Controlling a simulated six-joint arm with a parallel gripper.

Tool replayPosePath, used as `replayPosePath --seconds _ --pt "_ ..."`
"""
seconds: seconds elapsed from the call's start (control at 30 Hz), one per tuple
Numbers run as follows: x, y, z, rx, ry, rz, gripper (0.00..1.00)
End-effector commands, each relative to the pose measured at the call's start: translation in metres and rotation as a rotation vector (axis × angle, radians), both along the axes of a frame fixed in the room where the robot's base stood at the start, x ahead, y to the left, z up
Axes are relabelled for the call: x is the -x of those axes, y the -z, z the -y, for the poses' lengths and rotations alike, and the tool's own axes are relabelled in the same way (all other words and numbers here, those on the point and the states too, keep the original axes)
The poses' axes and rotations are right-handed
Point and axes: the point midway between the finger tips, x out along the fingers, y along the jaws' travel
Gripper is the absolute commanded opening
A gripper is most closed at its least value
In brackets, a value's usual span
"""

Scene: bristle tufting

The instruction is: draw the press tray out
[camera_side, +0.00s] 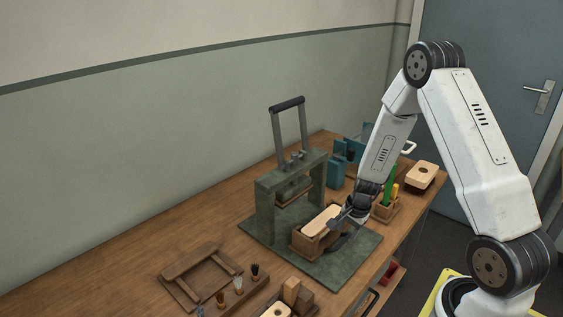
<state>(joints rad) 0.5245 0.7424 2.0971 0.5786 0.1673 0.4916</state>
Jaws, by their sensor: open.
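The press (262,206) is a green frame on a flat green base plate (352,262), with its long handle (288,103) standing up. The press tray (304,245) is a wooden box on the base plate, in front of the press frame. A pale wooden block (322,219) lies in the tray. My gripper (342,229) is open at the right end of the tray, close to its rim. Whether the fingers touch the tray is too small to tell.
A wooden frame (184,262) and a rack of small brushes (236,290) lie at the front left. Blue-green holders (336,172) stand behind the press. A wooden box with green and yellow items (384,211) and a brush block (423,172) are to the right.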

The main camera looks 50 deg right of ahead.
Motion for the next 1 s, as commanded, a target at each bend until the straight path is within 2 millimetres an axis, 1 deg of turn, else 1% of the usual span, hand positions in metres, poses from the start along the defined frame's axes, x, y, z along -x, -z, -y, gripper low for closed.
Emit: replayPosePath --seconds 0.03,0.2,0.4,0.57,1.0 --pt "0.001 -0.007 0.0 0.002 -0.001 0.003 0.54" --pt "0.004 -0.024 0.0 0.001 -0.001 0.002 0.54" --pt "0.007 -0.036 0.0 0.001 0.001 0.0 0.54" --pt "0.008 -0.04 0.0 0.001 0.001 -0.001 0.54" --pt "0.008 -0.04 0.002 -0.01 0.0 -0.006 0.54"
